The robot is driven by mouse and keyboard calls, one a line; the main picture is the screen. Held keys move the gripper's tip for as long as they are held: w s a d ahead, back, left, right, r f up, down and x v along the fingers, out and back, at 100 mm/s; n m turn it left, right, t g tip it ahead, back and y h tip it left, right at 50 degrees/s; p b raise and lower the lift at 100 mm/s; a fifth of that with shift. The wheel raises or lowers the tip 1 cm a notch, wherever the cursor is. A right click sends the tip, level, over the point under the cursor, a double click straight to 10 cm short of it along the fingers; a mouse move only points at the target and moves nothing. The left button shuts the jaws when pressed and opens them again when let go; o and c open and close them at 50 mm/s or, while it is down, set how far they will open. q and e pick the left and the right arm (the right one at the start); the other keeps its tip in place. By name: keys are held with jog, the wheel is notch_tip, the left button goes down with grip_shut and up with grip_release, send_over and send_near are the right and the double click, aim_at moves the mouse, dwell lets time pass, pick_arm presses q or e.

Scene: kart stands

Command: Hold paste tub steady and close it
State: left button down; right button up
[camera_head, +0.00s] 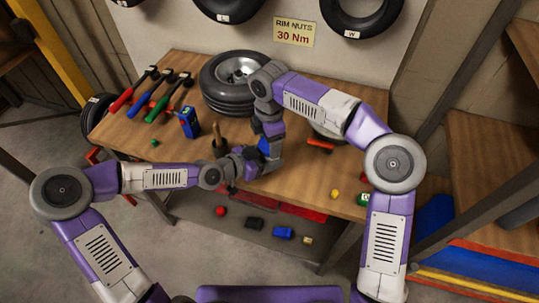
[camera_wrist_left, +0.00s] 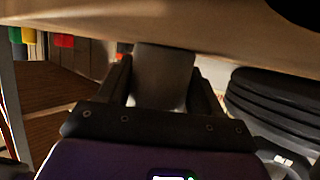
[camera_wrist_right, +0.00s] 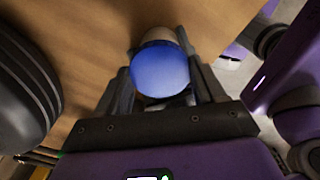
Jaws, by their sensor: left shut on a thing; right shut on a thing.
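The paste tub shows as a grey body (camera_wrist_left: 165,78) between the fingers of my left gripper (camera_wrist_left: 163,88) in the left wrist view. Its blue lid (camera_wrist_right: 160,72) sits between the fingers of my right gripper (camera_wrist_right: 163,88) in the right wrist view, with a pale rim of the tub just behind it. In the head view a bit of blue lid (camera_head: 264,146) shows where the two grippers meet over the workbench's front part. Both grippers are shut on their parts. I cannot tell whether the lid is fully seated.
A tyre on a rim (camera_head: 228,92) lies on the workbench (camera_head: 330,190) behind the grippers. Coloured-handled tools (camera_head: 158,105) and a blue device (camera_head: 189,123) lie to the left. Small items lie on the lower shelf.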

jog(key=m, duration=0.2)
jog(key=shift+m, duration=0.3)
jog(key=o, duration=1.2)
jog(key=shift+o, duration=0.2)
notch_tip(320, 180, up, 12)
pick_arm(q)
jog(key=shift+c, duration=0.5)
grip_release()
